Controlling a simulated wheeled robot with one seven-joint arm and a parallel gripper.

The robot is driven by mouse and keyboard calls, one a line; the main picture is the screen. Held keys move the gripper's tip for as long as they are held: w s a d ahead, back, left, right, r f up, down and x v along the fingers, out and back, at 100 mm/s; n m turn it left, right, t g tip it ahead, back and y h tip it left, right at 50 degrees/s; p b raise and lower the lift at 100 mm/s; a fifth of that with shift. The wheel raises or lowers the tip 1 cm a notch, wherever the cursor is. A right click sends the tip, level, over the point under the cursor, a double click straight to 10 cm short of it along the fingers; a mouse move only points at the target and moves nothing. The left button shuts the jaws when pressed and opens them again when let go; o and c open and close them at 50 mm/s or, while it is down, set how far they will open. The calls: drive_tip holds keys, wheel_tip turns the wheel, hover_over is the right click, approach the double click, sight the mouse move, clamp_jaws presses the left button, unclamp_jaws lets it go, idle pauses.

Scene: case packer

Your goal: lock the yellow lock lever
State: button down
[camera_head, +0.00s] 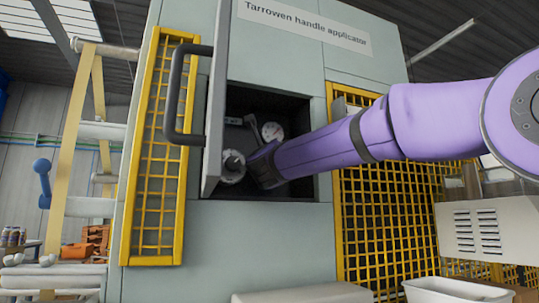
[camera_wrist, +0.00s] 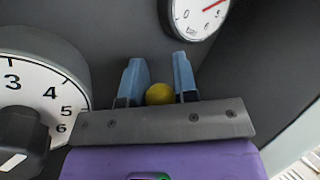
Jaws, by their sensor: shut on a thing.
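The yellow lock lever shows only as a round yellow knob (camera_wrist: 159,94) in the wrist view. It sits between the two blue fingers of my gripper (camera_wrist: 159,72), close to the palm. The gripper is shut on it. The rest of the lever is hidden, so its angle cannot be told. In the head view my purple arm reaches into the dark opening of the machine, and the lever cannot be made out there.
A numbered dial (camera_wrist: 40,95) with a black knob is close left of my gripper. A round gauge (camera_wrist: 197,12) is above right. In the head view the grey door (camera_head: 217,110) stands open at the opening's left, with a black handle (camera_head: 173,95). Yellow mesh panels flank the opening.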

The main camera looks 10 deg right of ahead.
drive_tip(key=shift+a+f+n, duration=0.15)
drive_tip(key=shift+a+n, duration=0.05)
drive_tip(key=shift+n, duration=0.2)
drive_tip(key=c, duration=0.9)
unclamp_jaws()
drive_tip(key=shift+s+f, duration=0.15)
drive_tip(key=shift+s, duration=0.35)
drive_tip(key=v, duration=1)
drive_tip(key=shift+d, duration=0.1)
